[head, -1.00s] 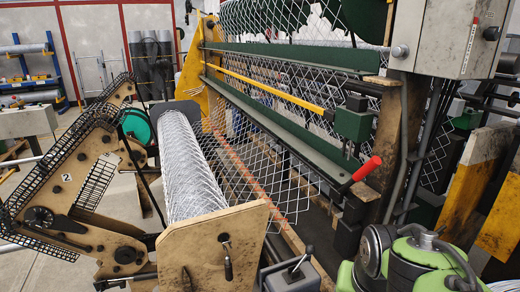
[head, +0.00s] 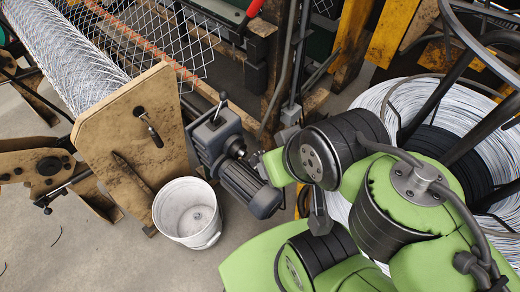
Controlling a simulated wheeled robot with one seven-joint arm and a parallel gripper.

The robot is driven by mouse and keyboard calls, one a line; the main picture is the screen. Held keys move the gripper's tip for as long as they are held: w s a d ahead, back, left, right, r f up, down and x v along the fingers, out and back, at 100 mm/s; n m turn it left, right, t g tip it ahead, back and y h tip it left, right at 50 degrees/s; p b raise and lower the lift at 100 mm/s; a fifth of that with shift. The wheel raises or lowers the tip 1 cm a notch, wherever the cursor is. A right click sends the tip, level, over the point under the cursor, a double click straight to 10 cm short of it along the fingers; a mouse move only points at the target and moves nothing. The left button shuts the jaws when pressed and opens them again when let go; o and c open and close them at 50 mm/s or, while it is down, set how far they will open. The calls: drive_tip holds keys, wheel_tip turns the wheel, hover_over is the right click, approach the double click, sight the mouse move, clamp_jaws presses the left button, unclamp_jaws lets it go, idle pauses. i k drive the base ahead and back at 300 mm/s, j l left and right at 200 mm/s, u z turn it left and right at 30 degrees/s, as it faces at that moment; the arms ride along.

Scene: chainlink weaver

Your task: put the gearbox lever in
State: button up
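The gearbox lever (head: 219,107) is a thin metal rod with a dark round knob. It stands up from the top of the grey gearbox (head: 208,140), leaning slightly to the right. A dark ribbed motor (head: 250,188) is joined to the gearbox at its lower right. My green arm is folded at the lower right, its nearest parts just right of the motor and apart from the lever. I cannot make out my gripper's fingers; they are hidden or out of frame.
A wooden end plate (head: 125,120) with a crank handle (head: 150,128) stands left of the gearbox, carrying the mesh roll (head: 65,50). A white bucket (head: 187,210) sits on the floor below. A wire coil (head: 385,95) lies right. Bare floor is at lower left.

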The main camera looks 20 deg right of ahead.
sight(223, 95)
drive_tip(key=i+j+u, duration=0.2)
drive_tip(key=u, duration=0.3)
drive_tip(key=i+j+u, duration=0.15)
drive_tip(key=u, duration=0.3)
drive_tip(key=i+l, duration=0.05)
drive_tip(key=i, duration=0.05)
